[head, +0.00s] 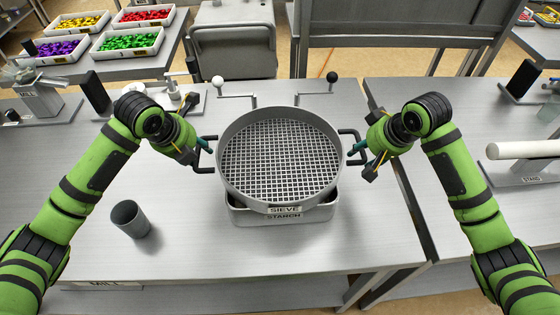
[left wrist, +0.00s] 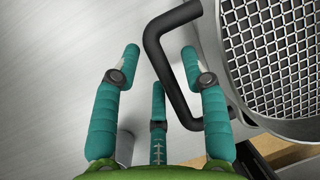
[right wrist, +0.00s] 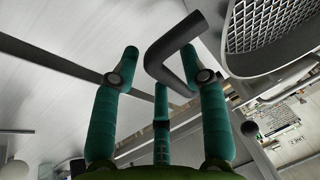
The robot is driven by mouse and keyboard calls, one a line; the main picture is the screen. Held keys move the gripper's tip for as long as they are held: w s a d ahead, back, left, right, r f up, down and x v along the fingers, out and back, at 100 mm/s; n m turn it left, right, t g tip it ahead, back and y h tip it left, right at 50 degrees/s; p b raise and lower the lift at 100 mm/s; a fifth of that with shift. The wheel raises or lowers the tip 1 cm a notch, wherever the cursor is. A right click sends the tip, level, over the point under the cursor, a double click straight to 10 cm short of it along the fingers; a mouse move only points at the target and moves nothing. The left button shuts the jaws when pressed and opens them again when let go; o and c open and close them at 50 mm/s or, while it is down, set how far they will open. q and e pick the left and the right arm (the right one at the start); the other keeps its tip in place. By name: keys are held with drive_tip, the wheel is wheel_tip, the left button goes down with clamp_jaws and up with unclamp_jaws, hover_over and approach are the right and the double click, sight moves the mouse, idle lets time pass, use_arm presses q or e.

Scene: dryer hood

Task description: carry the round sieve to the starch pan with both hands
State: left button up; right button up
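The round grey sieve (head: 280,158) with its wire mesh is over the grey starch pan (head: 283,215), whose label shows below the sieve's own. The sieve looks level and seated on the pan, but its underside is hidden. My left gripper (head: 200,147) is open at the sieve's left handle; in the left wrist view this black handle (left wrist: 158,55) reaches between the spread teal fingers. My right gripper (head: 357,152) is open at the right handle; in the right wrist view the handle (right wrist: 172,50) lies between its spread fingers. Neither gripper is closed on a handle.
A grey cup (head: 130,219) stands on the table left of the pan. Two ball-ended levers (head: 236,96) and (head: 315,94) rise behind the sieve. Trays of coloured pieces (head: 128,42) are at the back left. A roller stand (head: 522,150) is at right.

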use_arm(q)
drive_tip(key=shift+r, duration=0.3)
use_arm(e)
drive_tip(key=shift+r, duration=0.15)
use_arm(q)
drive_tip(key=v, duration=1.1)
drive_tip(key=shift+s, duration=0.25)
use_arm(e)
drive_tip(key=v, duration=1.1)
drive_tip(key=shift+s+r, duration=0.15)
drive_tip(key=shift+r, duration=0.15)
use_arm(q)
drive_tip(key=shift+r, duration=0.1)
use_arm(e)
drive_tip(key=shift+d, duration=0.1)
